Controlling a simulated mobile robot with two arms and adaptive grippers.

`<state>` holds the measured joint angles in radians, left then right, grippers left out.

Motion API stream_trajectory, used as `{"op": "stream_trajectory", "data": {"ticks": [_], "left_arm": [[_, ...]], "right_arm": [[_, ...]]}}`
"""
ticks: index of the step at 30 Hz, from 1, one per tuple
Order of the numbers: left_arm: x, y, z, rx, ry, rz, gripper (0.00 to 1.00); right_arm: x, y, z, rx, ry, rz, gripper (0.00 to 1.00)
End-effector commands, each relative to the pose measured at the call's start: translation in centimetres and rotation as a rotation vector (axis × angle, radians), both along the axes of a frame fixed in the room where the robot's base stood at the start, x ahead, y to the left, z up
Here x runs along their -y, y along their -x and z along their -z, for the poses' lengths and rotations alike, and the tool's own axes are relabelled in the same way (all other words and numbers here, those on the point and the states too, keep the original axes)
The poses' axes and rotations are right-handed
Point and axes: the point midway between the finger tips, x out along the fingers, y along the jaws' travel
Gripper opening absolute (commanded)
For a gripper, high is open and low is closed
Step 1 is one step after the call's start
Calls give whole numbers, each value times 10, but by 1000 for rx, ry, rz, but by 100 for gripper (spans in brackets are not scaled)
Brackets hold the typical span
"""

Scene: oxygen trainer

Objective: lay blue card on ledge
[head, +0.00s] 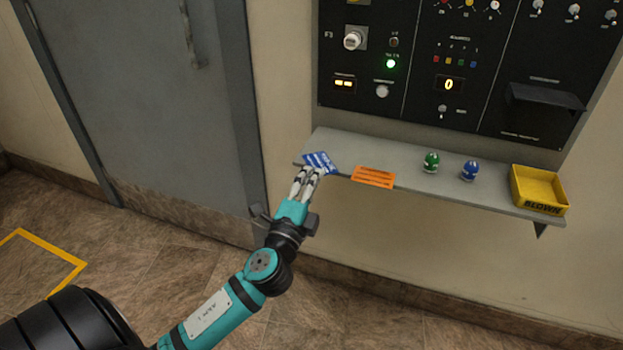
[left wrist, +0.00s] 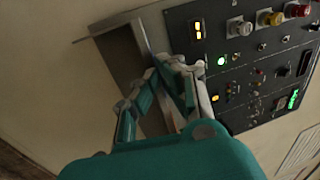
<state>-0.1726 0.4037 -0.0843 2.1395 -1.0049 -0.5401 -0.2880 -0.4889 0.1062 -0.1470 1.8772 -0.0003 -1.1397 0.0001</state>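The blue card (head: 321,161) with white print shows at the left end of the grey ledge (head: 400,170) in the head view. My left gripper (head: 312,171) reaches up to the ledge's front left edge, its fingertips right at the card's near edge. Whether they grip the card, and whether it rests on the ledge, I cannot tell. In the left wrist view my gripper's fingers (left wrist: 160,68) lean toward each other in front of the ledge (left wrist: 122,52); no blue card shows there. My right gripper is out of view.
An orange card (head: 373,177) lies on the ledge right of the blue card. Further right are a green bulb (head: 431,162), a blue bulb (head: 469,171) and a yellow tray (head: 540,190) marked BLOWN. A black control panel (head: 440,110) is above. A grey door (head: 130,100) is at left.

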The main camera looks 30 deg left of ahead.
Motion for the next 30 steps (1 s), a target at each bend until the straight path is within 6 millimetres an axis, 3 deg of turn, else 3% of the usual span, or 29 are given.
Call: {"op": "stream_trajectory", "data": {"ticks": [1, 6, 17, 19, 30], "left_arm": [[0, 0, 0, 0, 0, 0, 10], [0, 0, 0, 0, 0, 0, 29], [0, 0, -4, 0, -1, 0, 29], [3, 8, 2, -2, 2, 1, 29], [21, 85, 18, -2, 3, -2, 29]], "right_arm": [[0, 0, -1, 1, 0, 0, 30], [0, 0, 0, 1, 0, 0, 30], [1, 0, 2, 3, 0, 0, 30], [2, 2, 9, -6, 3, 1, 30], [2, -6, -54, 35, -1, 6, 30]]}}
